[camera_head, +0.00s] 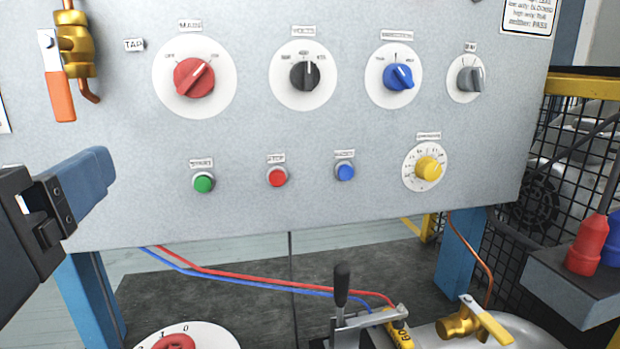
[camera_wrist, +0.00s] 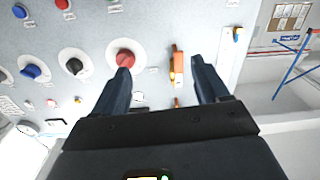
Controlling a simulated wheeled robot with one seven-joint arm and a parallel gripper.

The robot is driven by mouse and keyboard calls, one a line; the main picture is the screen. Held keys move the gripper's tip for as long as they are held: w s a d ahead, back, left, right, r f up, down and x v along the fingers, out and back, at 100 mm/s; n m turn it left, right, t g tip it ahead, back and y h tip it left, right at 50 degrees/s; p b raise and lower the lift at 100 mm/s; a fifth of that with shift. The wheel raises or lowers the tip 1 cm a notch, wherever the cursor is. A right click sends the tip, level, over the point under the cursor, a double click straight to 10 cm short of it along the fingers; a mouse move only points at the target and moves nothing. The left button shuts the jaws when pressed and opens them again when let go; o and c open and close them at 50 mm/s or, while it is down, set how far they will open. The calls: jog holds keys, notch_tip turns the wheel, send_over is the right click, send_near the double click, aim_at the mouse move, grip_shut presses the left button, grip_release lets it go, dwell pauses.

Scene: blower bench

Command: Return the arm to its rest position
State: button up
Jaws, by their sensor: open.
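My gripper (camera_wrist: 160,78) shows in the wrist view with its two dark blue fingers apart and nothing between them. In the head view part of my gripper (camera_head: 84,188) is at the left edge, in front of the lower left of the grey control panel (camera_head: 330,215). The panel carries a red knob (camera_head: 194,78), a black knob (camera_head: 305,74), a blue knob (camera_head: 399,77) and a grey knob (camera_head: 470,79). In the wrist view the red knob (camera_wrist: 124,59) and an orange-handled valve (camera_wrist: 178,62) appear beyond the fingers.
Green (camera_head: 203,183), red (camera_head: 277,177) and blue (camera_head: 346,172) buttons and a yellow knob (camera_head: 429,169) sit lower on the panel. A brass valve with an orange handle (camera_head: 58,95) is at upper left. Below are hoses, a black-handled lever (camera_head: 341,285) and a yellow-handled valve (camera_head: 490,323). A mesh guard stands at right.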

jog(key=w+d+f+n+g, duration=0.1)
jog(key=w+d+f, duration=0.1)
jog(key=d+f, duration=0.45)
jog(key=w+d+f+n, duration=0.2)
jog(key=d+f, duration=0.1)
jog(key=f, duration=0.7)
jog(key=s+d+f+g, duration=0.1)
jog(key=s+d+f, duration=0.3)
jog(key=d+f, duration=0.85)
jog(key=s+d+f+m+h, duration=0.1)
jog(key=s+d+f, duration=0.2)
jog(key=s+d, duration=0.2)
jog(key=s+d+f+m, duration=0.2)
jog(key=s+d+f, duration=0.1)
jog(key=s+d, duration=0.3)
jog(key=s+d+r+m+h, duration=0.1)
jog(key=s+d+m, duration=0.1)
jog(key=s, duration=0.4)
jog(key=s+d+r+m+h, duration=0.1)
jog(key=s+d+h, duration=0.1)
jog(key=s+d, duration=0.3)
jog(key=shift+s+r+m+g, duration=0.3)
jog(key=shift+s+m, duration=0.1)
jog(key=shift+s, duration=0.6)
jog(key=shift+a, duration=0.1)
